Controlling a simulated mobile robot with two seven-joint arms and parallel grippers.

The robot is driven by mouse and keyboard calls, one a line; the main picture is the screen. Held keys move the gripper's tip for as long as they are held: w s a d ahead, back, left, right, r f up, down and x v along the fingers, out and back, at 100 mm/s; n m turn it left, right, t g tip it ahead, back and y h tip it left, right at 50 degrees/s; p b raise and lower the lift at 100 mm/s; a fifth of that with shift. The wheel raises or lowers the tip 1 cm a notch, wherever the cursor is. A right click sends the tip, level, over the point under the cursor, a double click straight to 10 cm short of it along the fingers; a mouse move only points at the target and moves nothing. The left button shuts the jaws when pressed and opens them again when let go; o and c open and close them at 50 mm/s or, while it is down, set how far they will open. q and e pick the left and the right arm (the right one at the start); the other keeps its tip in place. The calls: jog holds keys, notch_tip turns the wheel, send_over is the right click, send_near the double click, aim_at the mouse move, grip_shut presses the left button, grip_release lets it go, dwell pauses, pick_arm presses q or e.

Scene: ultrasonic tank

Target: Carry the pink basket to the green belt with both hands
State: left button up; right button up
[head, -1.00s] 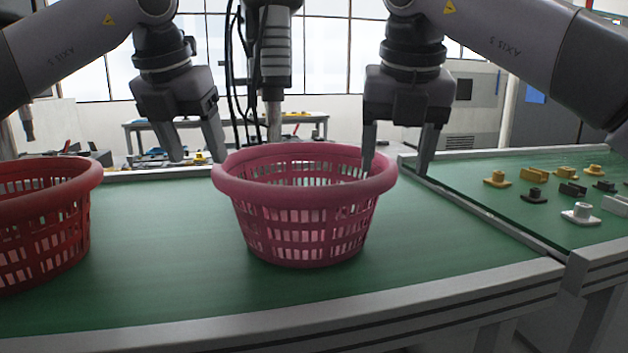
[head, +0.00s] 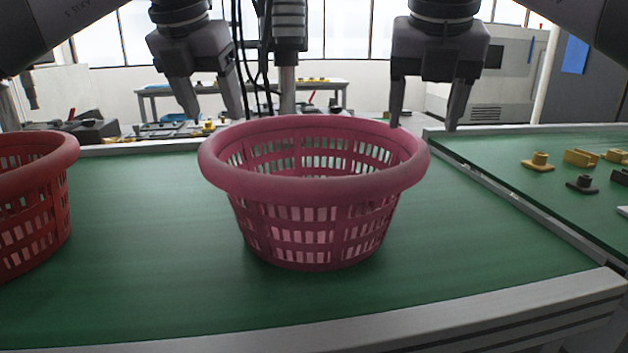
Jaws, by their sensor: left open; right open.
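The pink basket (head: 315,225) stands upright on the green belt (head: 150,260) in the middle of the head view, and it looks empty. My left gripper (head: 214,116) is open, fingers pointing down, above and behind the left part of the basket's rim. My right gripper (head: 423,122) is open, fingers pointing down, by the right rear of the rim. Its left finger overlaps the rim in the picture; I cannot tell whether it touches. Neither gripper holds anything.
A red basket (head: 30,205) stands on the belt at the left edge. A second green surface (head: 500,160) at the right carries several small yellow, black and white parts. A metal rail (head: 480,310) edges the belt in front. The belt between the baskets is clear.

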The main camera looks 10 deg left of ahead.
aim_at(222, 132)
pick_arm(q)
jog(key=x, duration=0.6)
jog(key=shift+w+f, duration=0.1)
jog(key=shift+f, duration=0.05)
pick_arm(e)
jog(key=x, duration=0.6)
jog(key=shift+f, duration=0.1)
pick_arm(q)
grip_shut()
pick_arm(e)
grip_shut()
